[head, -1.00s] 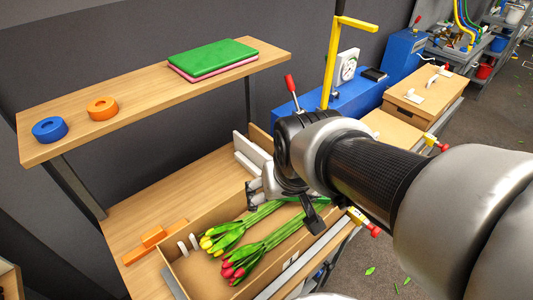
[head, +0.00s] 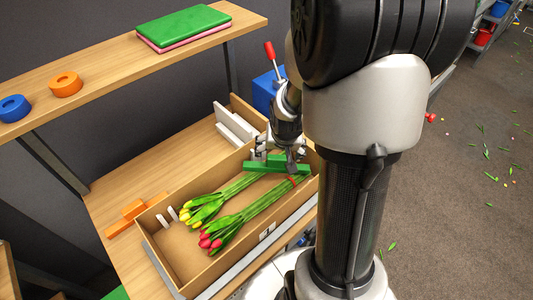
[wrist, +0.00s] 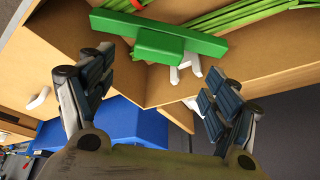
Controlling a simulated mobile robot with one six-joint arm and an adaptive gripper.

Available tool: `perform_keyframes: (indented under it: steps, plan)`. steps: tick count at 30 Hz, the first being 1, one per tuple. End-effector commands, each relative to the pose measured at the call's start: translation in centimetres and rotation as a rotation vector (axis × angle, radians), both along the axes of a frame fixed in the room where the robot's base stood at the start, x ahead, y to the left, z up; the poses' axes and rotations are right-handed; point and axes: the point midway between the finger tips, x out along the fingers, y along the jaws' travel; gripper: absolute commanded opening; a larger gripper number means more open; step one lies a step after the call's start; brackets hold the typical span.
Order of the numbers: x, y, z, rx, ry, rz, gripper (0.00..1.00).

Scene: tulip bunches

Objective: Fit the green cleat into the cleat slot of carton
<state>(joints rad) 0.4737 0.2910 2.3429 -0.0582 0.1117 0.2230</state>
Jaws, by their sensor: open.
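The green cleat (head: 262,167), a bar with a block on its middle, lies across the stem end of the carton (head: 165,262). In the wrist view the cleat (wrist: 155,40) is beside white prongs (wrist: 186,70) on the carton; I cannot tell whether it is fully seated in the slot. My gripper (head: 285,150) is just above and beside the cleat. In the wrist view its fingers (wrist: 150,95) are wide apart with nothing between them, and the cleat is beyond their tips.
Yellow tulips (head: 205,206) and red tulips (head: 222,232) lie in the carton. White prongs (head: 173,214) stand at its flower end. An orange cleat-like piece (head: 132,210) lies on the bench to the left. White boards (head: 236,122) stand behind the carton. A shelf (head: 110,70) overhangs the bench.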

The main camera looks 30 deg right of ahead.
Motion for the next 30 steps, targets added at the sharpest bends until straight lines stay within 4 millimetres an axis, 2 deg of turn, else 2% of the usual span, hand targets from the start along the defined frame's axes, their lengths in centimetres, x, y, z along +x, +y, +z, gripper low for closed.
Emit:
perform_keyframes:
  steps: [1,10,18,27,30]
  plan:
    - [0.3,-0.2,-1.1,0.0,0.002,0.0,0.82]
    - [1.0,-0.6,-3.1,0.001,0.001,0.0,0.82]
    - [2.3,-1.5,-6.8,0.0,0.0,0.001,0.82]
    - [2.5,-1.6,-7.0,-0.001,-0.001,0.001,0.82]
    - [2.5,-1.6,-7.0,-0.001,-0.001,0.001,0.76]
